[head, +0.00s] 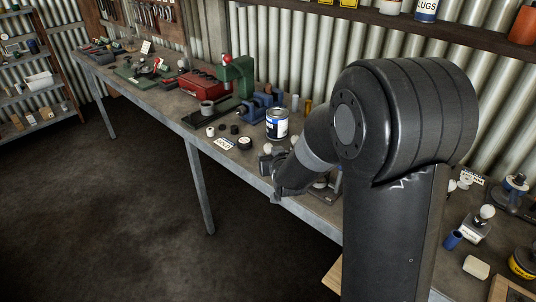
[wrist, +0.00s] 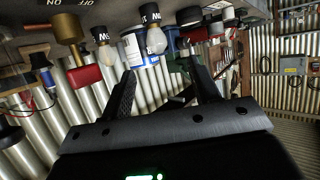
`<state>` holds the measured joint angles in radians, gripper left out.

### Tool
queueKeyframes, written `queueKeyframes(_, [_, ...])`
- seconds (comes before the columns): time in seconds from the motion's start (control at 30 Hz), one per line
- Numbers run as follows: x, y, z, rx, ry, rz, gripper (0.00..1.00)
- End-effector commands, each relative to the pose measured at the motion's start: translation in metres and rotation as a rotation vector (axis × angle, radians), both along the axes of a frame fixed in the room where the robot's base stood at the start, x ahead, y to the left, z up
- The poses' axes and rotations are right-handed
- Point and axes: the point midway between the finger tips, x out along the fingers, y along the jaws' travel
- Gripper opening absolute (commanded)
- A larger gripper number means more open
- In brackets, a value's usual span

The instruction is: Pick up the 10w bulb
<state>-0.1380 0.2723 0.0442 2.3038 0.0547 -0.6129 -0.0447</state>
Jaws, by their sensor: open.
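Two pale bulbs stand in dark holders in the wrist view, which looks upside down: a left bulb (wrist: 105,48) and a right bulb (wrist: 156,40). White lettering on both holders is only partly readable, so I cannot tell which is 10w. My gripper (wrist: 161,70) is open and empty, its two dark fingers pointing towards the right bulb, which shows between the fingertip lines. I cannot tell the gap exactly. In the head view my gripper (head: 277,190) is at the bench's front edge, partly hidden by my arm. A small pale bulb (head: 267,148) shows just behind it.
A paint can (head: 277,123) stands on the bench (head: 165,100) behind my gripper. A green press (head: 236,78) and red toolbox (head: 198,84) are further left. Another bulb (head: 487,211) sits on a labelled block at the right. The floor in front is clear.

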Motion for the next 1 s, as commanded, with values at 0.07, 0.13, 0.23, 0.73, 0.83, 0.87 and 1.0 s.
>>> queueKeyframes(0.07, [0.007, 0.001, -0.004, 0.000, 0.000, 0.000, 0.56])
queueKeyframes(0.13, [0.016, 0.003, -0.008, 0.000, 0.000, 0.000, 0.56])
queueKeyframes(0.23, [0.029, 0.004, -0.014, 0.000, 0.000, 0.000, 0.56])
queueKeyframes(0.73, [0.068, 0.007, -0.035, -0.001, 0.001, -0.001, 0.56])
queueKeyframes(0.83, [0.079, 0.008, -0.041, 0.000, 0.001, 0.000, 0.56])
queueKeyframes(0.87, [0.082, 0.008, -0.042, 0.000, 0.000, 0.000, 0.56])
queueKeyframes(1.0, [0.093, 0.010, -0.046, 0.000, -0.001, 0.000, 0.56])
